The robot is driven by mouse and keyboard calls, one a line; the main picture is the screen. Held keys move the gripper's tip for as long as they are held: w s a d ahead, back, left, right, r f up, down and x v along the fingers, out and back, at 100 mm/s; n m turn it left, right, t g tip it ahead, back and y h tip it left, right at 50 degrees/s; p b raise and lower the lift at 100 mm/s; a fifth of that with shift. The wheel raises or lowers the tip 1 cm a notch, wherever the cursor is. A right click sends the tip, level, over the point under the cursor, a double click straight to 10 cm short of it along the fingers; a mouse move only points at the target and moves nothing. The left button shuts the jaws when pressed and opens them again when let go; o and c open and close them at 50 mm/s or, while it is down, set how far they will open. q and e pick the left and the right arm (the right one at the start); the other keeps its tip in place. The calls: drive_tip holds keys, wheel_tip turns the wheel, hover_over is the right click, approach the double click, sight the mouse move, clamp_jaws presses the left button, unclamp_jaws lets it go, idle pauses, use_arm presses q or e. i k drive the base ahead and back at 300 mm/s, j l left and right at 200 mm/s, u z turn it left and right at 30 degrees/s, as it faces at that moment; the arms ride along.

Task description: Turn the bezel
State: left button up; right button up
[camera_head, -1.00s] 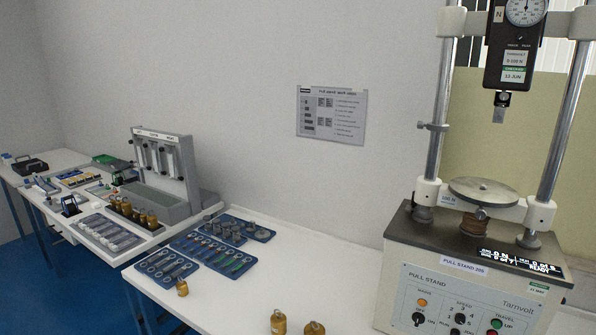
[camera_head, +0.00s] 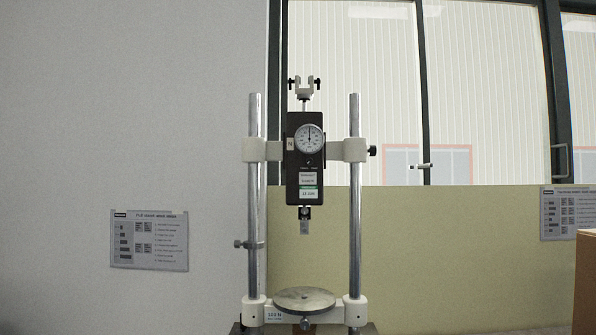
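The bezel (camera_head: 309,138) is the round rim of a white-faced dial gauge. The gauge sits near the top of a black force gauge body (camera_head: 304,180). That body is held on a white crossbar between two upright steel columns of the pull stand (camera_head: 354,225). The marks on the dial are too small to read. A hook or clamp fitting hangs below the body, above a round metal plate (camera_head: 304,300). Neither of my grippers shows in the head view, and nothing is seen touching the gauge.
A clamp with a small knob (camera_head: 250,244) sits on the left column. A printed sheet (camera_head: 149,240) hangs on the grey wall at left. A brown box-like edge (camera_head: 586,280) stands at the far right. The space in front of the gauge looks clear.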

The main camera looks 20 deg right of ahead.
sight(302, 136)
drive_tip(key=i+z, duration=0.15)
drive_tip(key=z, duration=0.3)
drive_tip(key=i+z, duration=0.15)
drive_tip(key=z, duration=0.3)
